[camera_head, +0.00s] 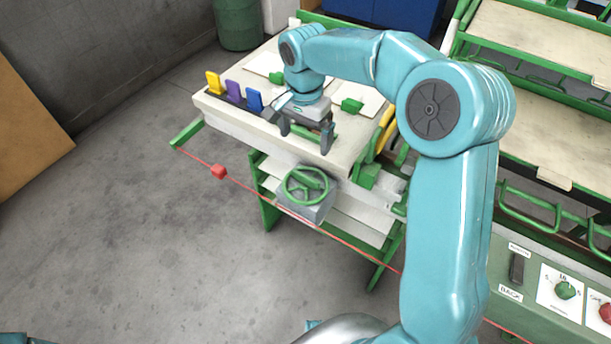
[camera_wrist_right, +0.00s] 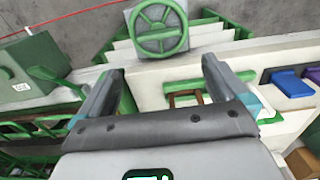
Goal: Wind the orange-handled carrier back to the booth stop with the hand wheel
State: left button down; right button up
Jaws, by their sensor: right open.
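The green hand wheel (camera_head: 306,186) is mounted on a grey block at the front of the pale bench. The same hand wheel (camera_wrist_right: 160,27) shows at the top of the right wrist view, beyond the fingertips. My right gripper (camera_head: 305,140) is above the bench top, behind the wheel and apart from it. Its two fingers (camera_wrist_right: 163,66) are spread, with nothing held between them. I cannot make out an orange-handled carrier or the booth stop in either view. My left gripper is not in view.
Yellow, purple and blue tabs (camera_head: 233,91) stand at the bench's left edge. A green control panel (camera_head: 540,285) is at lower right. The floor to the left is clear.

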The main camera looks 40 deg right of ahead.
aim_at(306, 176)
jog(key=f, duration=1.3)
jog(key=shift+s+f+b, duration=0.2)
jog(key=shift+f+b, duration=0.1)
jog(key=shift+b, duration=0.05)
jog(key=c, duration=0.8)
